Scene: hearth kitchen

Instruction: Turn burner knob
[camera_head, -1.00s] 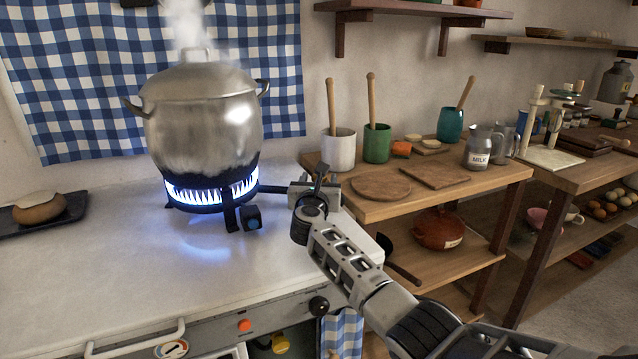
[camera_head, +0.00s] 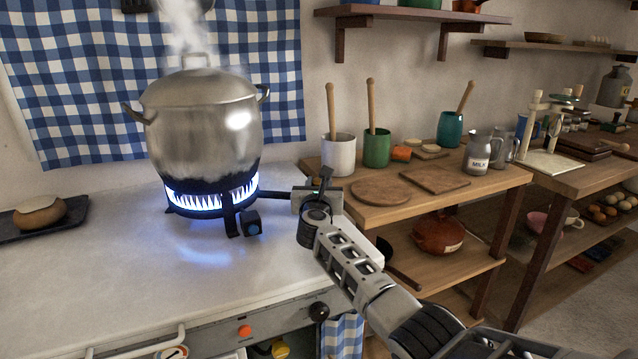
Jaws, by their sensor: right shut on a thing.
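The burner (camera_head: 232,222) stands on the white counter, lit, with blue flames under the steaming metal pot (camera_head: 204,125). A dark bar (camera_head: 276,194) runs from its right side toward my right gripper (camera_head: 324,184). A black block with a bluish centre (camera_head: 251,223) sits at the burner's front. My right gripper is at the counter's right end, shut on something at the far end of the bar. What it holds is hidden by the gripper and wrist; I cannot make out the burner knob's shape there. My left gripper is not in view.
A wooden side table (camera_head: 400,209) with cups, boards and a milk jug (camera_head: 479,152) stands right of the gripper. A round black knob (camera_head: 319,311) is on the counter front. A dark tray (camera_head: 72,220) lies at left. The counter's front left is clear.

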